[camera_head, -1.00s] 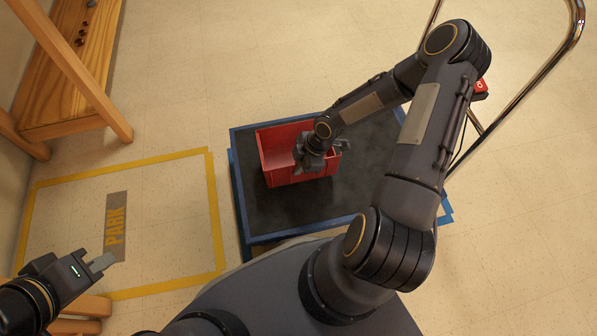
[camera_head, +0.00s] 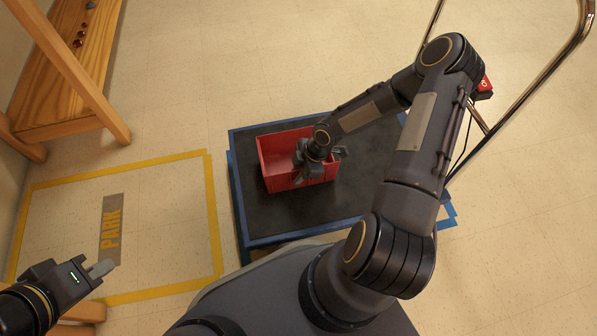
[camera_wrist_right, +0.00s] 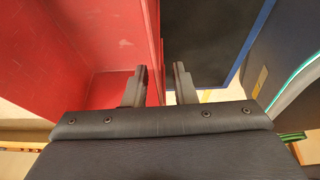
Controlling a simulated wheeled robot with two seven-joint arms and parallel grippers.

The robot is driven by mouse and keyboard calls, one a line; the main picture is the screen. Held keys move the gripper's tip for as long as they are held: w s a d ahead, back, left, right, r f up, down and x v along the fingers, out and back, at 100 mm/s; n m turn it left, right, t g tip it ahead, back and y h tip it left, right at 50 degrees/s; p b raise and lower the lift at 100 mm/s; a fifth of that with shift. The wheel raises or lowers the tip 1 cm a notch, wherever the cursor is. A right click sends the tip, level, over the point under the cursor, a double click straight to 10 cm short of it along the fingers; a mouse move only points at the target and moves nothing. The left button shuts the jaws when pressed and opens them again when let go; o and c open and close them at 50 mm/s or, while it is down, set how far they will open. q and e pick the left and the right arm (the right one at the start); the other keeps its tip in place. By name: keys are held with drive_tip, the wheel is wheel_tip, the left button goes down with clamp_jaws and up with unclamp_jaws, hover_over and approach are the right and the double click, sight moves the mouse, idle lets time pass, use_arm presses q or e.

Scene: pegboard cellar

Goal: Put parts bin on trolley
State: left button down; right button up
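The red parts bin (camera_head: 280,164) sits on the dark deck of the trolley (camera_head: 290,210), towards its back left part. It looks upright and empty. My right gripper (camera_head: 320,165) is at the bin's right end. In the right wrist view, my right gripper (camera_wrist_right: 160,85) has one finger inside the bin (camera_wrist_right: 112,40) and one outside, with the bin's wall between them. A gap shows beside the outer finger, so the gripper looks open around the wall. My left gripper (camera_head: 101,268) is far off at the lower left, empty.
The trolley's chrome handle (camera_head: 530,80) rises at the right. A yellow floor outline with a PARK label (camera_head: 111,230) lies left of the trolley. A wooden bench (camera_head: 65,90) stands at the upper left. The deck is clear in front of the bin.

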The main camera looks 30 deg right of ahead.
drive_tip(key=p+v, duration=0.6)
drive_tip(key=v, duration=0.5)
drive_tip(key=shift+w+a, duration=0.1)
drive_tip(key=shift+a, duration=0.05)
drive_tip(key=s+d+r+m+h, duration=0.1)
drive_tip(key=s+r+m+h, duration=0.2)
drive_tip(key=r, duration=0.7)
drive_tip(key=s+r+m+h, duration=0.1)
drive_tip(key=s+r+m, duration=0.3)
drive_tip(key=r, duration=0.5)
drive_tip(key=s+a+r+m+t+y, duration=0.3)
drive_tip(key=s+a+r+m+t, duration=0.1)
drive_tip(key=s+a+r+m, duration=0.3)
wheel_tip(320, 180, up, 4)
drive_tip(key=s+m+p, duration=0.1)
drive_tip(key=s+m, duration=0.1)
drive_tip(key=m, duration=0.1)
drive_tip(key=shift+s+a, duration=0.2)
drive_tip(key=shift+s, duration=0.05)
drive_tip(key=shift+r, duration=0.15)
